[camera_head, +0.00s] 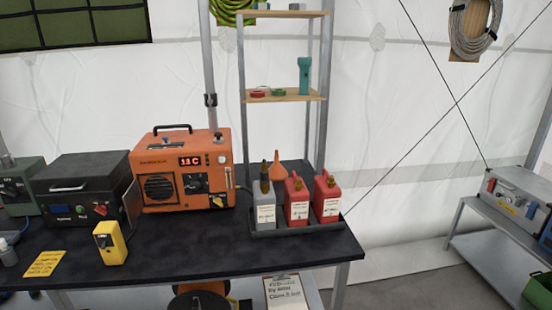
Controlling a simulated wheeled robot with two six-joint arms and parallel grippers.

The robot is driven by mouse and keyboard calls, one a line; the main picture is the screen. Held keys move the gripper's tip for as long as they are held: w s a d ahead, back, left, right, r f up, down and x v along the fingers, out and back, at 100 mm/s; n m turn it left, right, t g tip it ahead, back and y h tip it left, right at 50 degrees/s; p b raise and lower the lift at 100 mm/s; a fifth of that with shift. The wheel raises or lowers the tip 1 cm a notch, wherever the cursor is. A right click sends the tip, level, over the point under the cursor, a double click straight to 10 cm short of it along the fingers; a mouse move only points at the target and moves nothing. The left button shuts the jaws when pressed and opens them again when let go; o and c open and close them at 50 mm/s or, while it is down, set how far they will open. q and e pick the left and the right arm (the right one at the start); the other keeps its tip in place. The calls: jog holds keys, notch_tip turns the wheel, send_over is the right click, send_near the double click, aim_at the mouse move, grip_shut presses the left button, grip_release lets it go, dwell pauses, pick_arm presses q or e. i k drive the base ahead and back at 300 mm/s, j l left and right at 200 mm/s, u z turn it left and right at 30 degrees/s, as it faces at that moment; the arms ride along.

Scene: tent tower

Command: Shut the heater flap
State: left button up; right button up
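The orange heater (188,172) stands on the dark table, with a black handle on top and a lit red display. Its front has a round dark grille, a small panel and knobs. A thin grey plate (132,200), which looks like the heater flap, stands out at an angle from the heater's left front edge, so it appears open. Its hinge is too small to make out. Neither of my grippers is in view.
A black box (80,190) stands close left of the flap. A yellow device (110,243) stands in front of it, near the table (190,250) edge. Grey and red canisters (297,202) stand in a tray right of the heater. The table front before the heater is clear.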

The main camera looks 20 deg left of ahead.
aim_at(133, 201)
jog(key=j+u, duration=0.45)
jog(key=j, duration=2.35)
jog(key=j+z, duration=0.1)
jog(key=z, duration=0.65)
jog(key=k+j+z, duration=0.1)
jog(key=z, duration=0.3)
